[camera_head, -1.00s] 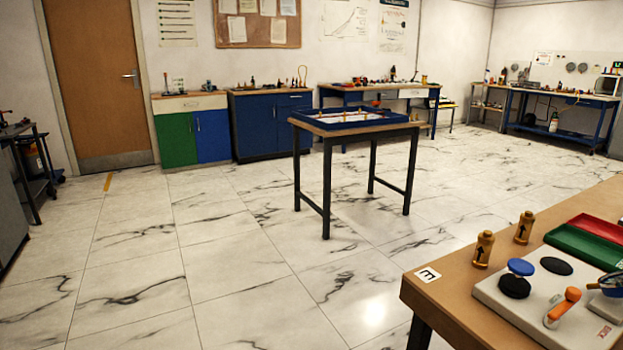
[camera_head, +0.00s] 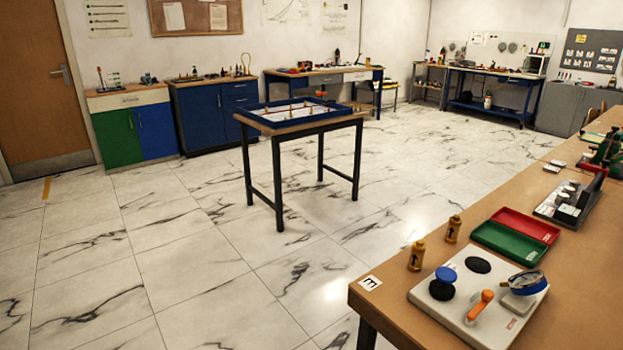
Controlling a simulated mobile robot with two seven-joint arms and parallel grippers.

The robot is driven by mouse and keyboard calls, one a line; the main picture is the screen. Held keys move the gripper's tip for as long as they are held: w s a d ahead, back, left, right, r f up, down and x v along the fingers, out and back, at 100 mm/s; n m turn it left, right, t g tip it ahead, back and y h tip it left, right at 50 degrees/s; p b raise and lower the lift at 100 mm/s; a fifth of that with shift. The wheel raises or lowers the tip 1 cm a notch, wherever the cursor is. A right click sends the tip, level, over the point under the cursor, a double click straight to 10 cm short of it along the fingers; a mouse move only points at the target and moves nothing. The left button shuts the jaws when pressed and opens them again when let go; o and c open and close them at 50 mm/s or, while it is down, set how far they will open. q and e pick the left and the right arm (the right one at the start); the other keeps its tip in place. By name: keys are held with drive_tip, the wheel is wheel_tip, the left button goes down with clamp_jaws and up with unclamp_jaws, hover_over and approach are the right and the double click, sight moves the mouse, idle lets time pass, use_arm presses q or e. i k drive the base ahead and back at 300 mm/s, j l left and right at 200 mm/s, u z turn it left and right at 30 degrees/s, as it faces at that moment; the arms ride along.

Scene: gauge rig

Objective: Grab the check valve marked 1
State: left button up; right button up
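Two brass valve bodies with black arrows stand upright on the near right workbench: one (camera_head: 416,256) near its left edge, the other (camera_head: 453,229) just behind it. Several small brass pieces (camera_head: 290,109) stand in the blue-rimmed tray (camera_head: 262,126) on the table in the middle of the room. They are too small to tell apart, and I can read no mark 1 on any piece. Neither of my grippers is in view.
The workbench (camera_head: 575,262) also carries a marked white card (camera_head: 370,283), a gauge rig plate (camera_head: 440,312), and green (camera_head: 497,243) and red (camera_head: 526,226) trays. Marble floor (camera_head: 170,270) is open around the middle table (camera_head: 321,126). Cabinets (camera_head: 215,118) line the back wall.

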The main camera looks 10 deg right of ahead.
sight(419, 247)
drive_tip(key=z, duration=0.45)
drive_tip(key=i+j+z, duration=0.25)
drive_tip(key=z, duration=0.2)
drive_tip(key=i+j+z, duration=0.15)
drive_tip(key=j+z, duration=0.3)
drive_tip(key=i+j+z, duration=0.15)
drive_tip(key=j, duration=0.25)
drive_tip(key=i+j+z, duration=0.1)
drive_tip(key=j, duration=0.35)
